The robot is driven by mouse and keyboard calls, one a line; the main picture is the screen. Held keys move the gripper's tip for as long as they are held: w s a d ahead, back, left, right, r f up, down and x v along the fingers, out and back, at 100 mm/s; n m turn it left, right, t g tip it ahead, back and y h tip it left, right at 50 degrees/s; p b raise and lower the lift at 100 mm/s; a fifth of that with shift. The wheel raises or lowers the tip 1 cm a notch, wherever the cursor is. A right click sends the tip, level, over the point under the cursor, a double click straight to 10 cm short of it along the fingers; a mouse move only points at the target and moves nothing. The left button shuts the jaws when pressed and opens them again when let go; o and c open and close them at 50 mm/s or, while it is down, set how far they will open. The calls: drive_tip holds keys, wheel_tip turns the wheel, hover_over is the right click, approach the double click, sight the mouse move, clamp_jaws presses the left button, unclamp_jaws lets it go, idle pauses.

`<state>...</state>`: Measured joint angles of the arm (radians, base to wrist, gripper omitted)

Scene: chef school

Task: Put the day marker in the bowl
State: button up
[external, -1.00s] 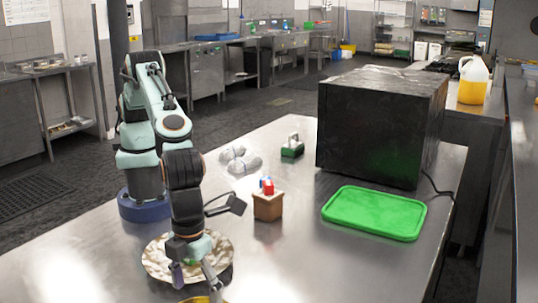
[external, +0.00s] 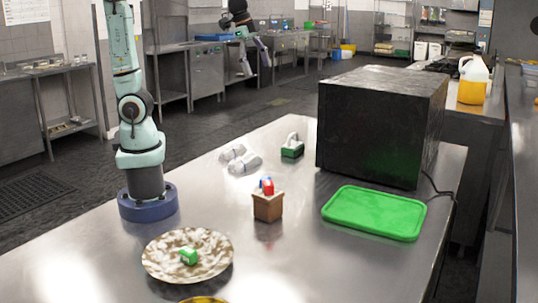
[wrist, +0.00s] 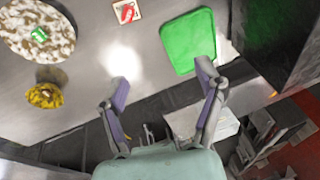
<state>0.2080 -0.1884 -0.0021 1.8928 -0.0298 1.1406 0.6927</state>
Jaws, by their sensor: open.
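A small green block with white marks (external: 188,256), which may be the day marker, lies on a shallow brown-and-white patterned dish (external: 158,272). In the wrist view the block (wrist: 39,34) rests inside the rim of the dish (wrist: 60,48). I cannot tell whether this dish is the task's bowl. A yellow dish or bowl (external: 204,300) is cut off at the bottom edge; the wrist view shows it whole (wrist: 45,97). My gripper (external: 256,64) is raised high, away from the dish. In the wrist view its fingers (wrist: 163,80) are spread with nothing between them.
A brown box with a red-and-blue item (external: 267,205) stands mid-table. A green tray (external: 374,213) lies at the right, before a large black box (external: 375,125). Clear-white items (external: 240,159) and a green-and-white object (external: 292,147) sit farther back.

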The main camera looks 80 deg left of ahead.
drive_tip(key=s+a+f+n+g, duration=0.1)
drive_tip(key=s+a+f+n, duration=0.1)
drive_tip(key=s+f+n, duration=0.1)
drive_tip(key=s+a+f+n+g+y, duration=0.1)
drive_tip(key=s+a+f+n, duration=0.2)
drive_tip(key=s, duration=0.5)
drive_tip(key=s+a+f+n+g, duration=0.1)
drive_tip(key=s+a+f+n, duration=0.1)
drive_tip(key=s+f+n, duration=0.3)
drive_tip(key=shift+s+a+f+g, duration=0.25)
drive_tip(key=shift+s+f+g, duration=0.05)
drive_tip(key=shift+s, duration=0.3)
